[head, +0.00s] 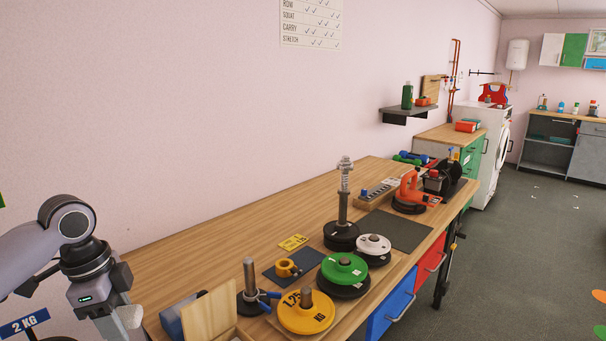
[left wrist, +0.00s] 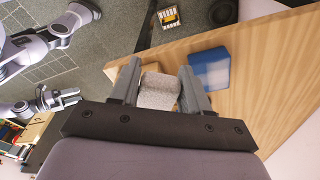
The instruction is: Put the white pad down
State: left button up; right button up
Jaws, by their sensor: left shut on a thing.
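My left gripper (head: 122,318) is at the lower left of the head view, near the table's left end. It is shut on the white pad (head: 131,316), of which only a pale edge shows there. In the left wrist view, the pad (left wrist: 159,90) is a grey-white, rough-textured block squeezed between the two fingers (left wrist: 158,88). Wooden table top shows beyond it; I cannot tell the height between them. My right gripper (left wrist: 62,98) is small at the left of the left wrist view, away from the pad, its jaw state unclear.
The wooden table (head: 200,252) has free room along the wall. A blue object (head: 172,322) and wooden board (head: 210,312) stand at its near end. Yellow (head: 320,318) and green (head: 343,265) weight plates sit along the front. A 2 KG label (head: 24,325) is at lower left.

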pick_arm(q)
jog(key=d+n, duration=0.1)
jog(key=f+n, duration=0.1)
jog(key=shift+d+f+n, duration=0.15)
jog(key=shift+d+n, duration=0.15)
jog(key=shift+d, duration=0.1)
jog(key=s+d+f+n, duration=0.1)
jog(key=s+d+n, duration=0.1)
jog(key=n, duration=0.4)
jog(key=s+d+f+n+t+y, duration=0.1)
jog(key=s+d+n, duration=0.2)
jog(key=d+n, duration=0.2)
jog(key=shift+s+d+f+n, duration=0.2)
jog(key=shift+s+d+n, duration=0.1)
jog(key=shift+n, duration=0.1)
pick_arm(e)
jog(key=shift+w+r, duration=0.1)
jog(key=shift+w, duration=0.4)
pick_arm(q)
jog(key=shift+y, duration=0.3)
